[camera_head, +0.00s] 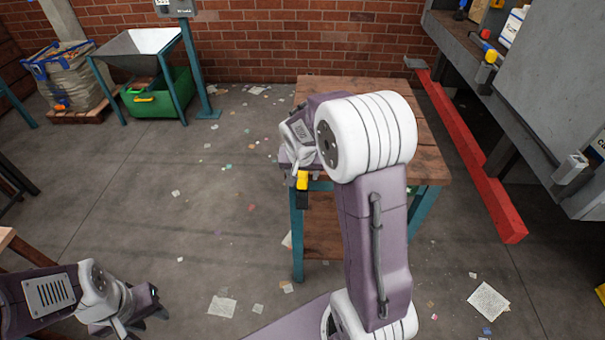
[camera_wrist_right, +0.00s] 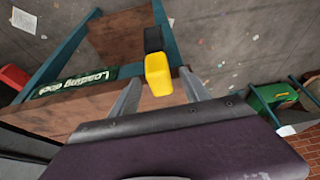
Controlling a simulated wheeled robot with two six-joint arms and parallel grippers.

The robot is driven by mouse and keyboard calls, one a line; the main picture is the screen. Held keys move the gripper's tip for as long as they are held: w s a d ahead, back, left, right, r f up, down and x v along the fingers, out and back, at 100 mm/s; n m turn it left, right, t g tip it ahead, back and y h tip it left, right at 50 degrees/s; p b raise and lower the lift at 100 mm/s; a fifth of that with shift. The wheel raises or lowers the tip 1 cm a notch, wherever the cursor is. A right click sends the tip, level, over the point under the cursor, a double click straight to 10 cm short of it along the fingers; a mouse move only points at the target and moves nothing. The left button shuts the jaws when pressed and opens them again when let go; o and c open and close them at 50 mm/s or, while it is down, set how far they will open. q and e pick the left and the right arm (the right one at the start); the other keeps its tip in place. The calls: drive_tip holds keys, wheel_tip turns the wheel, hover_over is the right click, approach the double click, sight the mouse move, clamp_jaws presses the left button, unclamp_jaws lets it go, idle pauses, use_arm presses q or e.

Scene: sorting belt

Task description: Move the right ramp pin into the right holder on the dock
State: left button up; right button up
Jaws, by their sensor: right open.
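A yellow pin (camera_head: 302,180) with a black part below it is at the front left edge of the wooden dock table (camera_head: 428,160). In the right wrist view the yellow pin (camera_wrist_right: 158,74) lies between the two grey fingers of my right gripper (camera_wrist_right: 160,88), which are spread apart. I cannot tell whether the black part is the pin's lower end or a holder. A grey bracket (camera_head: 571,168) on the right-hand structure shows no yellow pin. My left gripper (camera_head: 148,308) is low at left, away from the table.
Another yellow-topped pin (camera_head: 490,54) stands at a grey bracket on the right-hand structure. A red beam (camera_head: 470,155) lies beside the table. A green "Loading dock" sign (camera_wrist_right: 75,82) is on the table's edge. A hopper (camera_head: 140,42) and green bin (camera_head: 165,98) stand back left; the floor between is open, with paper scraps.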

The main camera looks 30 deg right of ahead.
drive_tip(key=v, duration=0.8)
drive_tip(key=shift+r, duration=0.15)
drive_tip(key=shift+s, duration=0.1)
drive_tip(key=s+a+f+n+g+y, duration=0.1)
drive_tip(key=s+a+f+n, duration=0.2)
drive_tip(key=s, duration=0.4)
drive_tip(key=s+a+f+n+g+y, duration=0.1)
drive_tip(key=s+a+f+n, duration=0.1)
drive_tip(key=s+a+f, duration=0.4)
wheel_tip(320, 180, down, 2)
drive_tip(key=shift+s+f+n+g+y, duration=0.3)
drive_tip(key=shift+s+n, duration=0.1)
drive_tip(key=shift+s, duration=0.75)
